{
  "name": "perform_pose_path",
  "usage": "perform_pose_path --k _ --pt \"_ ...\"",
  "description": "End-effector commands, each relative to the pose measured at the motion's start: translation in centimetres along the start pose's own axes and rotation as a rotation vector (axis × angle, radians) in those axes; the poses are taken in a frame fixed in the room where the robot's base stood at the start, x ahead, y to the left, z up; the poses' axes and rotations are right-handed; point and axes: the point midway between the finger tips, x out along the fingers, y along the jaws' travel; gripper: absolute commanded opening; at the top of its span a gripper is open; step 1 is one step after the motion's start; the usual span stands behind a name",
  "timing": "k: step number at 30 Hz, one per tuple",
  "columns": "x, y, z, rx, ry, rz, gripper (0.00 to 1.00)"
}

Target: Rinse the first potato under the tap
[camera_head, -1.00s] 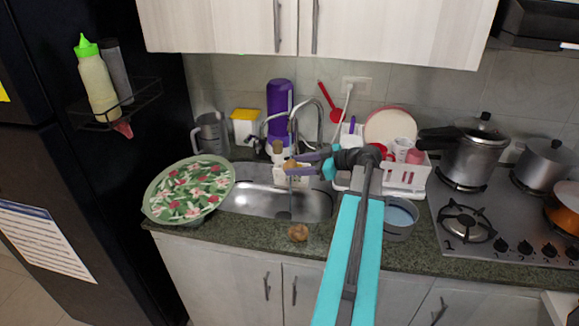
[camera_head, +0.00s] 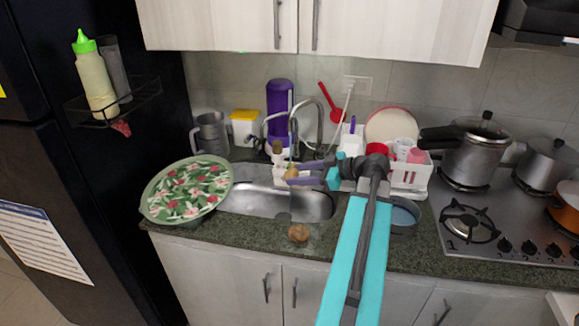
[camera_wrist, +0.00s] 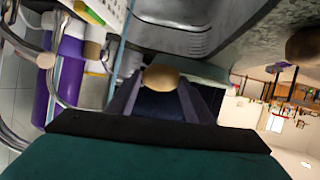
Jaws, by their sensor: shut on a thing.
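My gripper (camera_head: 305,175) is shut on a small tan potato (camera_head: 291,172) above the sink (camera_head: 262,200). In the wrist view the potato (camera_wrist: 161,77) sits between the purple fingertips. The tap (camera_head: 319,128) arches over the sink from behind. A thin pale-blue line, like a water stream (camera_head: 290,150), drops from its spout close to the potato. In the wrist view this line (camera_wrist: 122,42) runs beside the potato; I cannot tell whether they touch. A second, browner potato (camera_head: 298,233) lies on the counter in front of the sink.
A flowered green tray (camera_head: 150,207) overhangs the sink's left side. A white dish rack (camera_head: 408,178) with cups and a plate stands right of the sink, with a grey bowl (camera_head: 404,228) in front. Bottles and a purple container (camera_head: 279,100) stand behind.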

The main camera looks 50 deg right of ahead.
Motion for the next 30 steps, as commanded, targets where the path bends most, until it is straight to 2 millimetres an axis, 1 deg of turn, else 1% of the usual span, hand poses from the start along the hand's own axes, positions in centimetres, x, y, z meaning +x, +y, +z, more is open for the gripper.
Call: perform_pose_path --k 3,7,30 --pt "-0.25 -0.67 0.09 -0.001 0.0 0.001 0.23" --pt "-0.44 -1.0 0.07 -0.001 0.0 0.001 0.23" --pt "-0.42 -1.03 0.02 -0.001 0.001 -0.001 0.23"
